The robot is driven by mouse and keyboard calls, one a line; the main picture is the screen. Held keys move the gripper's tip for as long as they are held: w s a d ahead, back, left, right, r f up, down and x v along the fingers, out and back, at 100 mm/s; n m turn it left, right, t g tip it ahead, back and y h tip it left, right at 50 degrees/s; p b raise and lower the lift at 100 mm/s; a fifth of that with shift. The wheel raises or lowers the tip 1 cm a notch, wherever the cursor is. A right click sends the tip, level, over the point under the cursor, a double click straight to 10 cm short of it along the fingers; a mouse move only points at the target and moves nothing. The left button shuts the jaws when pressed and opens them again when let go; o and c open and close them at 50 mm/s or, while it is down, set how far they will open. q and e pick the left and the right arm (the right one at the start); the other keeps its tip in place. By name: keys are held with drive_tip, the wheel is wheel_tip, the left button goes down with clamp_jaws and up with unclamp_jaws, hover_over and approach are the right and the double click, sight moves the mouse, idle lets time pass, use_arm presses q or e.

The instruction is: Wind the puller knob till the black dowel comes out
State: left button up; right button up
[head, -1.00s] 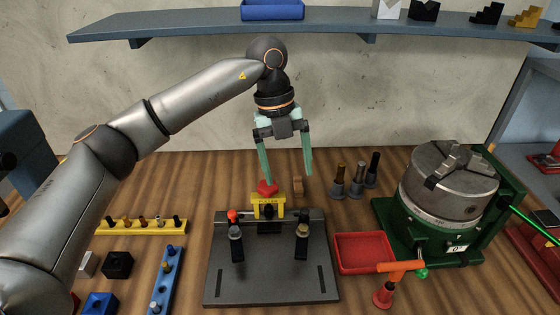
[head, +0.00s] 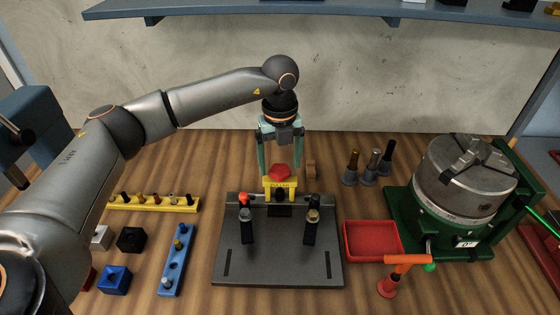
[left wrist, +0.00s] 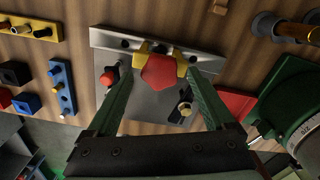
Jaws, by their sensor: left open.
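The red puller knob (head: 281,174) sits on top of the yellow puller (head: 280,190), at the back edge of the dark grey fixture plate (head: 277,268). My left gripper (head: 280,172) points down with its two green fingers open, one on each side of the knob. In the left wrist view, the knob (left wrist: 161,73) lies between the spread fingertips, with a gap visible on both sides. The black dowel cannot be made out; the puller and knob cover that spot. My right gripper is not in view.
Two black clamps, one red-tipped (head: 246,220) and one brass-tipped (head: 312,218), stand on the plate. A red tray (head: 372,241) and a green-based chuck (head: 463,185) are at right. A yellow pin rack (head: 155,203) and blue rack (head: 176,262) are at left.

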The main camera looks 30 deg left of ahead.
use_arm(q)
drive_tip(key=shift+f, duration=0.45)
drive_tip(key=c, duration=1.4)
